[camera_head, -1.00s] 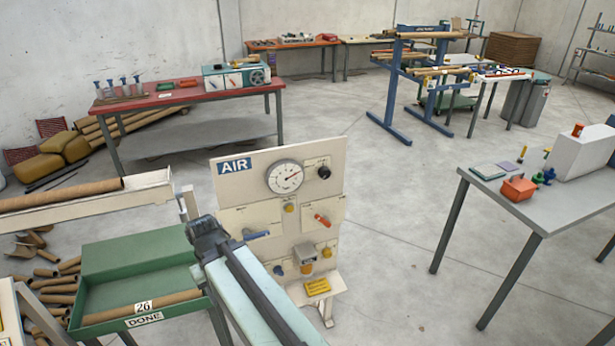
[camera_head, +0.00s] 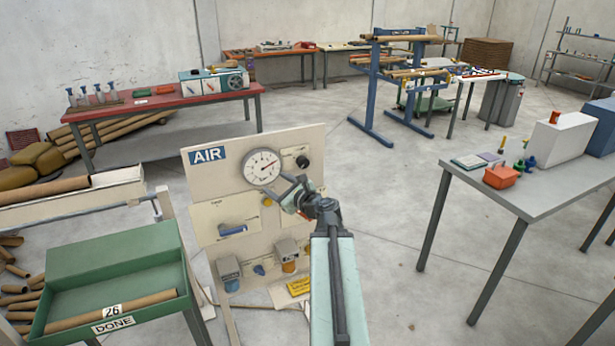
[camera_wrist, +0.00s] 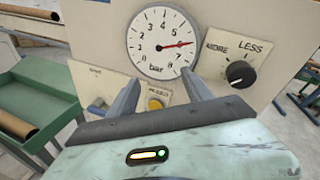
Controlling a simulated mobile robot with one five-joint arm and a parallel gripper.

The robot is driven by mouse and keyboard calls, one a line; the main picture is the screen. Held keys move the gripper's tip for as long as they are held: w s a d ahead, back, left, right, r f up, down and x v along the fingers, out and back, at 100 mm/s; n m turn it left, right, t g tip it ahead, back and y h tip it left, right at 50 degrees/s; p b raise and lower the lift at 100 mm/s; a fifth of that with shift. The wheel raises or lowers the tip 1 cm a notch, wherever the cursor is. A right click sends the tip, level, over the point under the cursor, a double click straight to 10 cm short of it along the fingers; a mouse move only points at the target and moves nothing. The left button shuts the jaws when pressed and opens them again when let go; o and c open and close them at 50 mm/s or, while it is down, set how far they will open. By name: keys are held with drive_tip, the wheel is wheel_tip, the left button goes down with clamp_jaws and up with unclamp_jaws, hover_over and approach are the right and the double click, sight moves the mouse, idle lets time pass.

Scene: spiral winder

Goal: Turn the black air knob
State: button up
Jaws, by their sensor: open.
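The black air knob (camera_head: 302,161) is at the upper right of the white AIR panel (camera_head: 311,139), right of the round gauge. In the wrist view the knob (camera_wrist: 240,74) shows whole, with "LESS" printed above it and a light pointer mark on its face. The gauge (camera_wrist: 160,42) has a red needle pointing right, between 5 and 7. My gripper (camera_head: 292,190) is in front of the panel, below the gauge and knob. In the wrist view its two fingers (camera_wrist: 161,88) are spread apart with nothing between them. The knob lies to the right of the right finger, apart from it.
A yellow button (camera_wrist: 155,103) shows between my fingers. A blue lever (camera_head: 232,230) and filter bowls sit lower on the panel. A green tray (camera_head: 110,240) stands at left, a grey table (camera_head: 530,195) at right. The floor between is clear.

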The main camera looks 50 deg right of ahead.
sight(304, 163)
drive_tip(key=s+d+r+m+h, duration=0.2)
drive_tip(key=s+d+m+h, duration=0.3)
drive_tip(key=s+d+m, duration=0.45)
drive_tip(key=w+d, duration=0.1)
drive_tip(key=w, duration=0.2)
drive_tip(key=w+d+n, duration=0.1)
drive_tip(key=w, duration=0.3)
drive_tip(key=w+d+n, duration=0.1)
drive_tip(key=w, duration=0.2)
drive_tip(key=shift+w+d, duration=0.2)
drive_tip(key=shift+d, duration=0.15)
